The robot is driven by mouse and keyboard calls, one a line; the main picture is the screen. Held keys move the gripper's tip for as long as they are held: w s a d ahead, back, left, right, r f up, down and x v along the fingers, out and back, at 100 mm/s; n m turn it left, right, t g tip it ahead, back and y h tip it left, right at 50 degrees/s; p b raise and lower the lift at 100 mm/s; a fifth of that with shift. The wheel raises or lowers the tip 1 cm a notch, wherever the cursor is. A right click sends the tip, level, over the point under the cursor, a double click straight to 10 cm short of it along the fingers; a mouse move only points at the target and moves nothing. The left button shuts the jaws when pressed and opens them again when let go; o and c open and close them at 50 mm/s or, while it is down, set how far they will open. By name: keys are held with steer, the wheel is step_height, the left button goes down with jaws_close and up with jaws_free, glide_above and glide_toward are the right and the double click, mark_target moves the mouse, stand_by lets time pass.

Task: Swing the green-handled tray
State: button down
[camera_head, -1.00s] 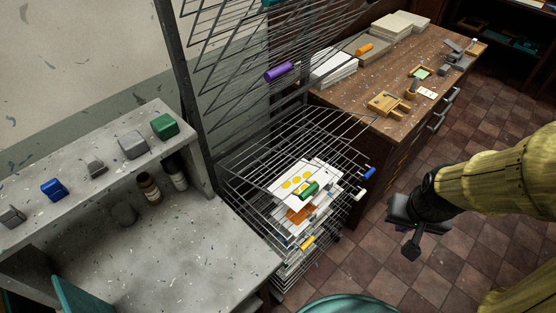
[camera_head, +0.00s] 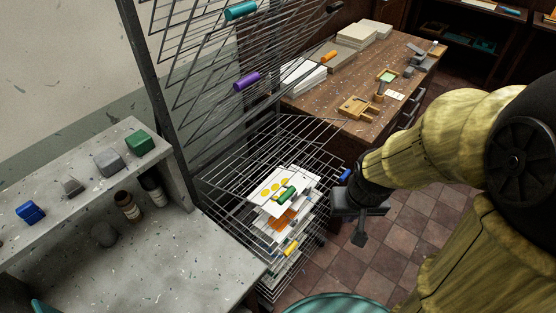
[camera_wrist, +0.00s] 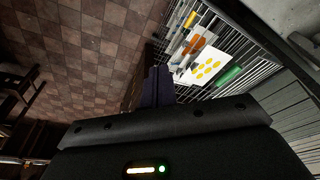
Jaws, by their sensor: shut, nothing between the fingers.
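The green handle (camera_head: 286,193) shows over white printed sheets in the lower stack of the wire rack (camera_head: 235,178). Which wire tray it is fixed to is hard to tell. It also shows in the wrist view (camera_wrist: 229,76), right of a sheet with yellow dots. My gripper (camera_head: 358,234) is shut and empty, pointing down to the right of the stack and apart from the green handle. In the wrist view the dark closed fingers (camera_wrist: 158,86) show left of the sheets.
A blue handle (camera_head: 345,174) sits close to my gripper, and a yellow handle (camera_head: 291,247) is lower. Raised trays carry purple (camera_head: 246,81) and teal (camera_head: 241,11) handles. A grey counter (camera_head: 170,265) stands left, a wooden bench (camera_head: 345,90) behind. Tiled floor is open at right.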

steer(key=w+a+r+n+g+p, duration=0.2)
steer(key=w+a+r+n+p, duration=0.3)
steer(key=w+p, duration=0.35)
steer(key=n+g+h+p, duration=0.2)
steer(key=n+p, duration=0.3)
steer(key=p, duration=0.2)
glide_above(285, 192)
steer(key=w+a, duration=0.1)
steer(key=a, duration=0.1)
steer(key=x, duration=0.3)
steer(key=shift+w, duration=0.25)
steer(key=shift+f, duration=0.1)
steer(key=b+x, duration=0.3)
steer(key=x, duration=0.1)
steer(key=b+x, duration=0.3)
steer(key=x, duration=0.1)
steer(key=shift+a+f+b, duration=0.15)
steer(key=shift+f+b, duration=0.2)
steer(key=shift+f, duration=0.05)
steer(key=shift+r, duration=0.2)
steer(key=b+x, duration=0.8)
steer(key=x, duration=0.4)
steer(key=shift+s+f, duration=0.15)
steer(key=shift+f, duration=0.15)
